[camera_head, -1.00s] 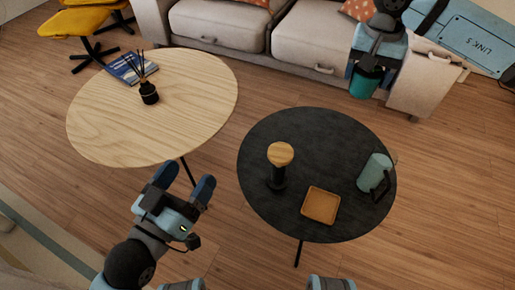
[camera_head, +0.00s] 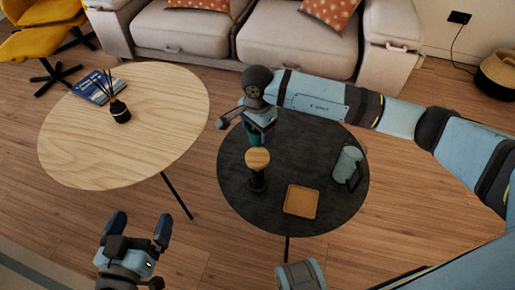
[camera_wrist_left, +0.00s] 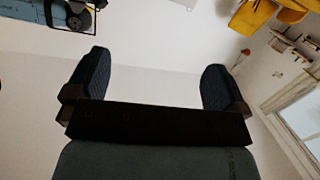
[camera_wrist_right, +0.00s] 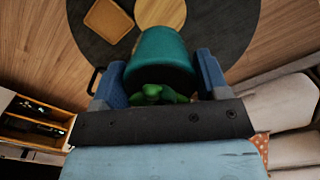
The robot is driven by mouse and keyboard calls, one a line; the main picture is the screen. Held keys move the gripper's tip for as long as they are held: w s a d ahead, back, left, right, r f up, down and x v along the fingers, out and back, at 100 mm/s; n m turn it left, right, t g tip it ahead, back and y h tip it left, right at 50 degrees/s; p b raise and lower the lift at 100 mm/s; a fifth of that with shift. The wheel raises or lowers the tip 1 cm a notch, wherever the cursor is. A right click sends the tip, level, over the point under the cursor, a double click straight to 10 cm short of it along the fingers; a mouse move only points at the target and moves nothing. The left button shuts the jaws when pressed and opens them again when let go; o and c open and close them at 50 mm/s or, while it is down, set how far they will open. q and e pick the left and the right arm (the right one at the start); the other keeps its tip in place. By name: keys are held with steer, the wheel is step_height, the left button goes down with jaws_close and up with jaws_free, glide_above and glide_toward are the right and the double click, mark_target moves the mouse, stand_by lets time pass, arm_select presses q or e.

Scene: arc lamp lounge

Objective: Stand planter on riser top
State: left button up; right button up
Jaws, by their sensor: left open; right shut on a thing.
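The riser is a dark post with a round wooden top (camera_head: 257,159), standing on the black round table (camera_head: 318,215). The wooden top also shows in the right wrist view (camera_wrist_right: 160,12). The planter is a teal pot (camera_wrist_right: 163,50) with green foliage, held between the fingers of my right gripper (camera_wrist_right: 162,85). In the head view my right gripper (camera_head: 258,122) and the planter (camera_head: 262,136) are just behind the riser top in the picture; the gap in height is hard to tell. My left gripper (camera_head: 138,230) is open and empty at the lower left, above the floor.
A square wooden tray (camera_head: 301,201) and a pale green jug (camera_head: 347,163) stand on the black table. A light wood table (camera_head: 150,150) at left holds a reed diffuser (camera_head: 120,112) and a blue book (camera_head: 95,90). A sofa (camera_head: 285,45) is behind.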

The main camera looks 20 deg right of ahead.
mark_target(257, 137)
step_height(257, 137, down, 4)
steer(key=shift+r, duration=0.25)
step_height(257, 137, down, 3)
steer(key=shift+b, duration=0.65)
steer(key=shift+f, duration=0.75)
steer(key=shift+r, duration=0.1)
steer(key=o, duration=1.1)
steer(key=shift+c, duration=0.2)
arm_select(q)
steer(key=shift+t+h, duration=0.7)
steer(key=shift+t, duration=0.1)
steer(key=r, duration=0.1)
steer(key=d+r, duration=0.1)
steer(key=r, duration=0.2)
steer(key=shift+d, duration=0.25)
